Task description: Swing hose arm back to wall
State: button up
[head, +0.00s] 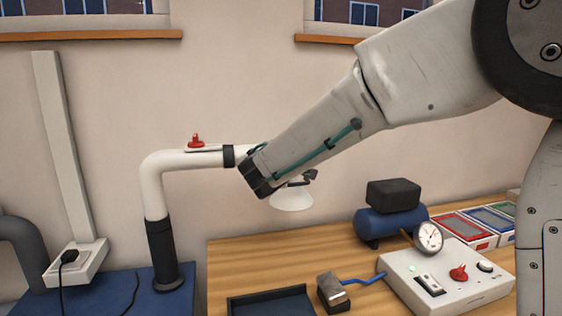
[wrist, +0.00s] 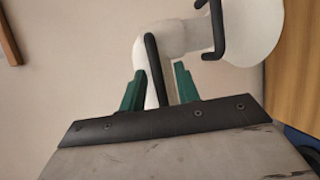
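The hose arm (head: 190,160) is a white bent pipe rising from a black sleeve at the left, with a dark collar and a red knob on top. It runs right and passes behind my gripper in the head view. Its white cone-shaped hood (head: 291,198) hangs just right of my gripper, with a dark handle above it. In the wrist view my gripper (wrist: 158,82) has two green fingers standing apart. A white pipe part (wrist: 160,50) and a black bar (wrist: 155,68) show between and beyond them. I cannot tell whether the fingers touch either. The hood (wrist: 258,30) is at upper right.
The plain wall (head: 110,120) is behind; a socket box (head: 76,262) sits left.

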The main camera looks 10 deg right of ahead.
jog(key=v, duration=0.7)
jog(key=shift+s, duration=0.4)
jog(key=shift+a, duration=0.15)
jog(key=s+d+f+m+g+h, duration=0.1)
jog(key=s+d+f+m+g, duration=0.3)
jog(key=s+d, duration=0.35)
jog(key=s+d+f+m+g+h, duration=0.1)
jog(key=s+d+f+m+g, duration=0.2)
jog(key=s+d+f+g, duration=0.45)
jog(key=s+d+m+g+y, duration=0.1)
jog(key=s+m+y, duration=0.6)
jog(key=s, duration=1.5)
jog(key=shift+s+m+g, duration=0.3)
jog(key=shift+m+g, duration=0.2)
jog(key=shift+g, duration=0.15)
